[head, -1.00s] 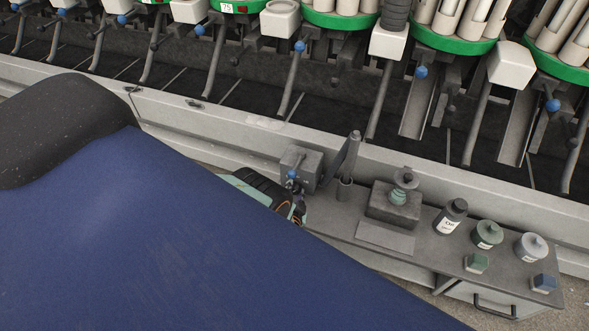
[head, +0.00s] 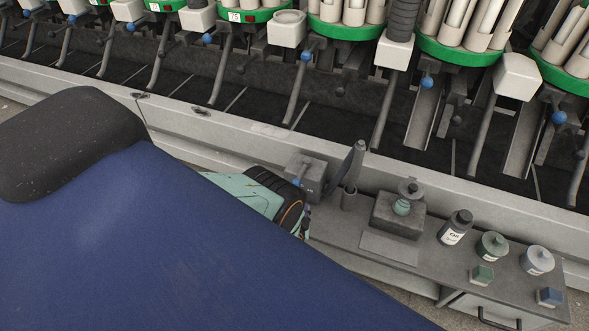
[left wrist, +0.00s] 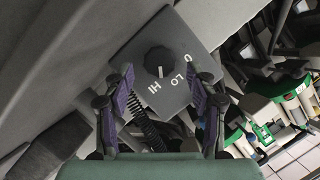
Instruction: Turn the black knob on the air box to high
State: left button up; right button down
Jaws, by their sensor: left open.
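The grey air box (head: 307,174) sits on the bench at the foot of the winder in the head view; its knob face is hidden there. In the left wrist view the air box (left wrist: 186,48) faces me with its round black knob (left wrist: 158,60) and white marks 0, LO and HI. A short white line on the knob points down, near HI. My left gripper (left wrist: 167,76) is open, its two purple-padded fingers on either side below the knob, with nothing between them. My right gripper is not in view.
A grey post (head: 354,165) stands right of the air box. Further right are a block with a green-grey piece (head: 401,207), a black bottle (head: 456,228), two lidded jars and small blocks. A dark coiled hose (left wrist: 145,122) hangs below the box.

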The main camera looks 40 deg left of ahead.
pick_arm(q)
jog(key=v, duration=0.9)
jog(key=shift+s+d, duration=0.2)
jog(key=shift+s, duration=0.15)
jog(key=shift+a+r, duration=0.1)
jog(key=shift+r, duration=0.1)
